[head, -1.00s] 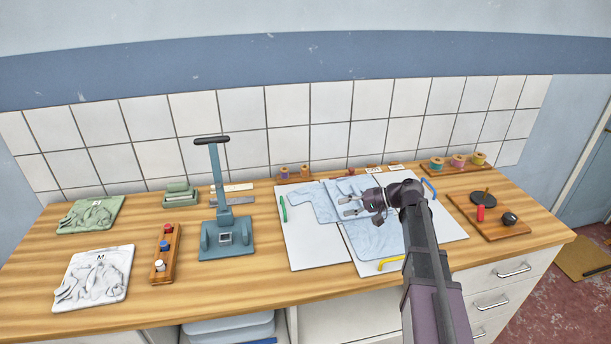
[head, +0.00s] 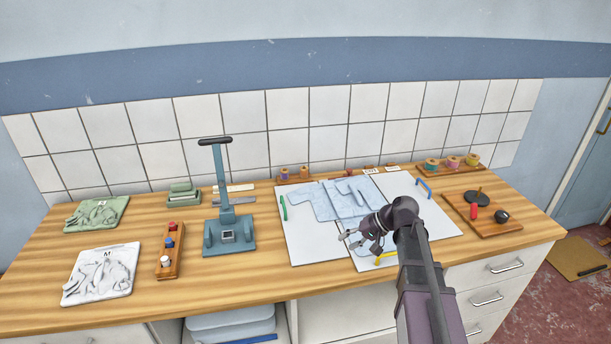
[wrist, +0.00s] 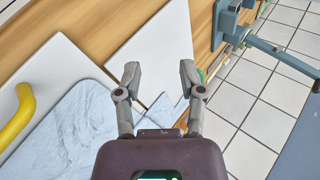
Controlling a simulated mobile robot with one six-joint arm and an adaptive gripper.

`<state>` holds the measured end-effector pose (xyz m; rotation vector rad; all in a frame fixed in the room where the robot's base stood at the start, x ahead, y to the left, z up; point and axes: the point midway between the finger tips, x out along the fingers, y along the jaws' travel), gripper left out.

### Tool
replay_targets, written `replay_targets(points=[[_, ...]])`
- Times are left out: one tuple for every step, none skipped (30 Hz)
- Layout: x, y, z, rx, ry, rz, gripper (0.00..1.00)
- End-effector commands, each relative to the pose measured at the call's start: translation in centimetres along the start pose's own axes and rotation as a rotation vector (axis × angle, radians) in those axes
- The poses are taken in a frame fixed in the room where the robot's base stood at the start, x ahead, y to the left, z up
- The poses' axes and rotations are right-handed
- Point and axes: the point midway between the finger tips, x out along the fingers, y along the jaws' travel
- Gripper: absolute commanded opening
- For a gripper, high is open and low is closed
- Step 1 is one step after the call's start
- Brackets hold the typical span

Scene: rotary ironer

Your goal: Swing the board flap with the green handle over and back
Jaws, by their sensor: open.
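The folding board lies on the counter with a pale blue shirt (head: 340,203) on it. Its left white flap (head: 305,243) lies flat, with the green handle (head: 284,208) along its outer left edge; part of the shirt lies over this flap. The right flap (head: 405,212) has a blue handle (head: 424,187) and the front flap a yellow handle (head: 384,254). My gripper (head: 346,240) is open and empty above the front part of the board. In the wrist view the green handle (wrist: 202,75) is mostly hidden behind the right finger, and the left flap (wrist: 155,50) shows between the fingers.
A blue-grey press (head: 228,235) with an upright lever stands left of the board. Left of it are a wooden rack of bottles (head: 170,252) and folded garments (head: 100,272). Spools stand along the back. A wooden tray (head: 490,225) with tools lies at right.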

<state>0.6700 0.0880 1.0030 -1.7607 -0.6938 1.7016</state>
Motion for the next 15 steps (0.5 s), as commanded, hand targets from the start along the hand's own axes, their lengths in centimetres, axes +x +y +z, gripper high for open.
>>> replay_targets(points=[[0.05, 0.06, 0.10, 0.000, 0.000, 0.004, 0.51], [0.06, 0.09, 0.12, 0.000, -0.001, 0.006, 0.51], [0.07, 0.11, 0.13, 0.000, -0.001, 0.007, 0.51], [0.07, 0.11, 0.13, 0.000, -0.001, 0.008, 0.51], [0.08, 0.11, 0.13, 0.000, -0.001, 0.008, 0.51], [0.08, 0.11, 0.13, -0.001, -0.001, 0.008, 0.51], [0.08, 0.10, 0.13, -0.001, -0.001, 0.008, 0.51], [0.08, 0.09, 0.13, -0.001, -0.001, 0.008, 0.51], [0.09, 0.09, 0.13, -0.001, -0.001, 0.008, 0.51], [0.09, 0.08, 0.13, -0.001, -0.001, 0.008, 0.51], [0.10, 0.08, 0.13, -0.001, -0.001, 0.008, 0.48], [0.10, 0.08, 0.14, -0.001, -0.001, 0.008, 0.36], [0.11, 0.09, 0.17, -0.001, -0.001, 0.009, 0.27], [0.12, 0.12, 0.23, -0.001, -0.002, 0.011, 0.18], [0.14, 0.20, 0.35, -0.001, -0.002, 0.017, 0.06]])
